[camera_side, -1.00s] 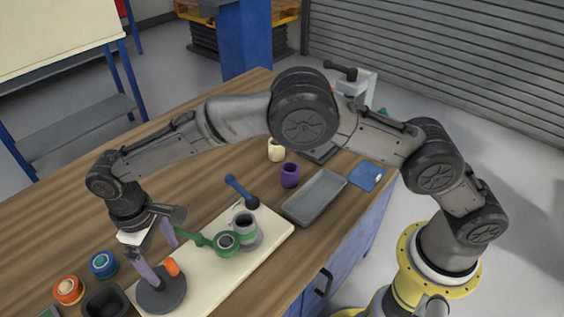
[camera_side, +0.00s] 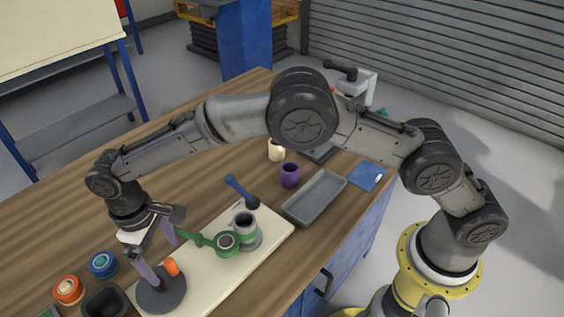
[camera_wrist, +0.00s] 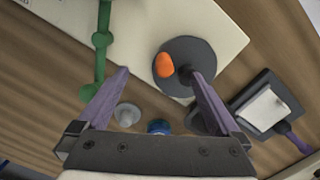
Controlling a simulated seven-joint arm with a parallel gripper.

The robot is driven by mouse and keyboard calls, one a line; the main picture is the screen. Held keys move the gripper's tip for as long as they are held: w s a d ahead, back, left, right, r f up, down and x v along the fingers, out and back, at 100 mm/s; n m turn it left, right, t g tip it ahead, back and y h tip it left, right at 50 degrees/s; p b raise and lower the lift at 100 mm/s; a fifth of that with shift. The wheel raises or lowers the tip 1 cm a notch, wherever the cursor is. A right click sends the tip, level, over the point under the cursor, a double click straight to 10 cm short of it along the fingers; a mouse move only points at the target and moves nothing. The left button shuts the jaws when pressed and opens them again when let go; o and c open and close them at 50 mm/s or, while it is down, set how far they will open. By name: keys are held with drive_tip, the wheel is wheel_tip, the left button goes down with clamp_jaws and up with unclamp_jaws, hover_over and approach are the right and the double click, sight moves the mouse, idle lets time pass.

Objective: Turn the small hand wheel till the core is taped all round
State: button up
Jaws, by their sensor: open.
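The small hand wheel (camera_side: 163,296) is a dark disc with an orange knob (camera_side: 172,267), at the near left end of the cream board (camera_side: 205,273). The wheel also shows in the wrist view (camera_wrist: 188,50), with its knob (camera_wrist: 164,65). My gripper (camera_side: 158,256) is open, its purple fingers pointing down over the wheel. In the wrist view my gripper (camera_wrist: 160,75) has the knob between its fingertips, and the right finger overlaps the disc. The core's far side is hidden.
A blue roll (camera_side: 103,264), an orange roll (camera_side: 68,290) and a dark bin (camera_side: 106,301) stand left of the wheel. A blue handle (camera_side: 240,190), purple cup (camera_side: 289,175), cream cup (camera_side: 276,150) and grey tray (camera_side: 315,198) lie beyond the board.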

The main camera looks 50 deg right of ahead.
drive_tip(key=shift+w+d+f+t, duration=0.15)
drive_tip(key=shift+w+f, duration=0.15)
drive_tip(key=shift+f, duration=0.25)
drive_tip(key=shift+w+a+f+t, duration=0.1)
drive_tip(key=shift+w+f, duration=0.2)
drive_tip(key=shift+f, duration=0.3)
drive_tip(key=shift+w+d+f+t, duration=0.15)
drive_tip(key=shift+w+f, duration=0.15)
drive_tip(key=shift+f, duration=0.25)
drive_tip(key=shift+w+a+f, duration=0.1)
drive_tip(key=shift+a, duration=0.1)
drive_tip(key=shift+a+r, duration=0.1)
drive_tip(key=shift+r, duration=0.1)
drive_tip(key=c, duration=0.3)
drive_tip(key=shift+r, duration=0.3)
drive_tip(key=shift+c, duration=1.2)
wheel_tip(320, 180, up, 8)
drive_tip(key=shift+a+f, duration=0.1)
drive_tip(key=shift+a, duration=0.05)
drive_tip(key=c, duration=1)
wheel_tip(320, 180, up, 7)
drive_tip(key=shift+r, duration=0.1)
clamp_jaws()
drive_tip(key=s+d, duration=0.1)
drive_tip(key=s, duration=0.6)
drive_tip(key=shift+s+d+f, duration=0.1)
drive_tip(key=shift+f, duration=3.45)
drive_tip(key=shift+s+d+f, duration=0.1)
drive_tip(key=shift+f, duration=3.45)
